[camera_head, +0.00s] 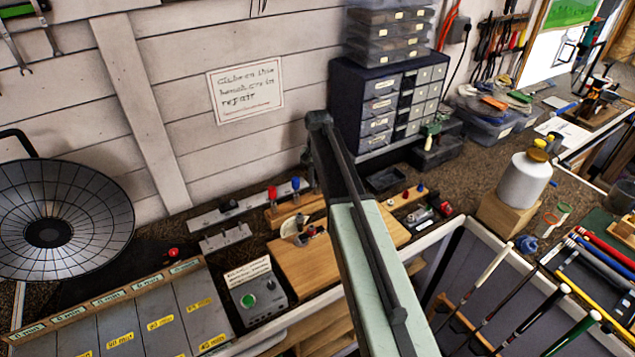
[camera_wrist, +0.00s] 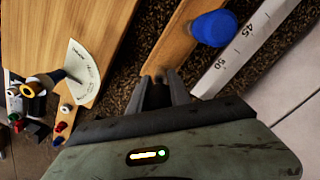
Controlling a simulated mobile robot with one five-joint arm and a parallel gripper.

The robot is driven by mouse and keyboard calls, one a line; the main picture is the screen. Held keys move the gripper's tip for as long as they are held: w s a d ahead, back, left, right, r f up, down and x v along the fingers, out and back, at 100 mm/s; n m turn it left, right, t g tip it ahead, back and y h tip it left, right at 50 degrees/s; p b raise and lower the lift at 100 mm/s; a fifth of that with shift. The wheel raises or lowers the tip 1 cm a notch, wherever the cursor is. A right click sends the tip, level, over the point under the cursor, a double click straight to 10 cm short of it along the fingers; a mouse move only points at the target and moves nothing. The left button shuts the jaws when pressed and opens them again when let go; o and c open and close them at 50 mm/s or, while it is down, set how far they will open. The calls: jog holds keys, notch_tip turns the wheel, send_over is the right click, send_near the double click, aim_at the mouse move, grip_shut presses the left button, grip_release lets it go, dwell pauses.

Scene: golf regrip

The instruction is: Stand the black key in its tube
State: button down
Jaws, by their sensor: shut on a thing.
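My gripper (camera_wrist: 166,80) is shut on a dark piece (camera_wrist: 157,94), which looks like the black key. It blends with the dark fingers, and its lower end is hidden. The fingertips are over the near end of a wooden strip (camera_wrist: 178,42) in the wrist view. In the head view the wooden strip (camera_head: 285,215) lies by the wall with a red cap (camera_head: 271,192) and a blue cap (camera_head: 296,184). I cannot make out the black key's tube or whether the key touches it.
A white ruler (camera_wrist: 248,45) runs beside the strip. A wooden board (camera_head: 305,268) with a white protractor-like plate (camera_wrist: 75,72) is on the other side. A small grey control box (camera_head: 258,300) and a dark drawer cabinet (camera_head: 345,100) stand nearby. Several small coloured pieces sit to the right.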

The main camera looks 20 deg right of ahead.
jog(key=shift+f, duration=0.2)
jog(key=c, duration=1.1)
grip_release()
jog(key=shift+r, duration=0.1)
notch_tip(320, 180, up, 8)
jog(key=p, duration=0.8)
